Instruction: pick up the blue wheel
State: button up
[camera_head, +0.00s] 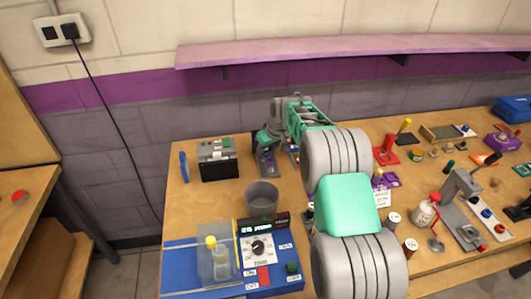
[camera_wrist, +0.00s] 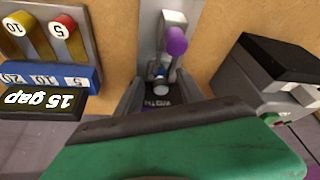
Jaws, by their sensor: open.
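My gripper (camera_head: 266,141) hangs over a grey upright fixture (camera_head: 265,168) at the back of the bench. In the wrist view my gripper (camera_wrist: 158,92) shows two grey fingers spread apart, with the lower part of the fixture (camera_wrist: 150,35) between and beyond them. I see nothing held. The green hand body covers the lower wrist view. I cannot make out the blue part in the head view.
A black box with a grey top (camera_head: 217,158) stands close left of the fixture, and a grey cup (camera_head: 262,197) stands in front. A rack with yellow and red round pieces (camera_wrist: 40,38) is on the other side.

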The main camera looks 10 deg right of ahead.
grip_shut()
dwell(0.3)
jog(key=shift+r, duration=0.1)
dwell(0.4)
